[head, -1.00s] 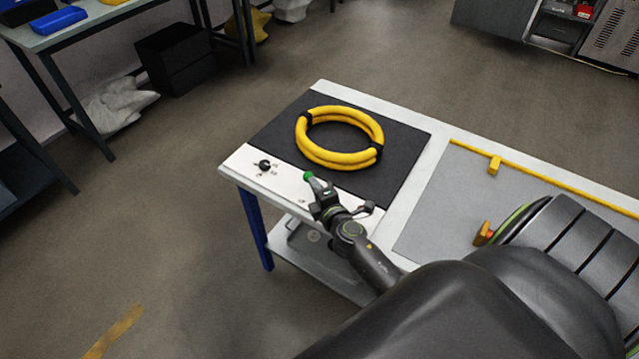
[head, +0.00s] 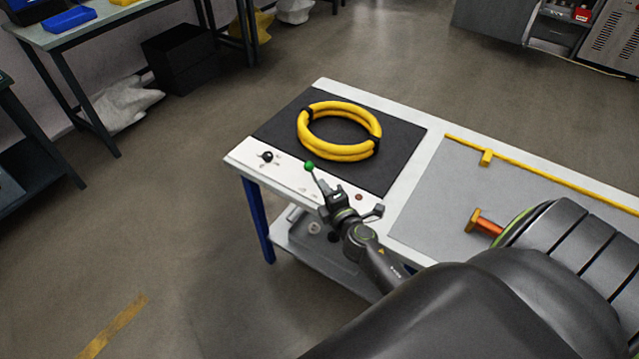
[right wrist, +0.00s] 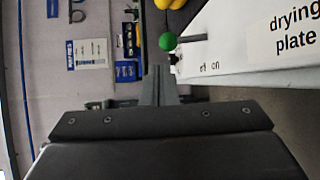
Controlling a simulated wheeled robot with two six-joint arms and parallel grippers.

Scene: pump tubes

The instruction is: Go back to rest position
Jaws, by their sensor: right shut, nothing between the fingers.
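My right gripper (head: 332,194) is shut and empty at the front edge of the white table (head: 242,157). It is just below a thin lever with a green knob (head: 309,165), apart from the knob. In the right wrist view the shut fingers (right wrist: 158,84) point up the picture, with the green knob (right wrist: 167,41) a little beyond their tips. My left gripper is not in view.
A coiled yellow tube (head: 340,131) lies on a black plate (head: 405,150). A black knob (head: 267,157) is on the table's left corner. A yellow bar (head: 540,172) edges a grey panel (head: 450,205).

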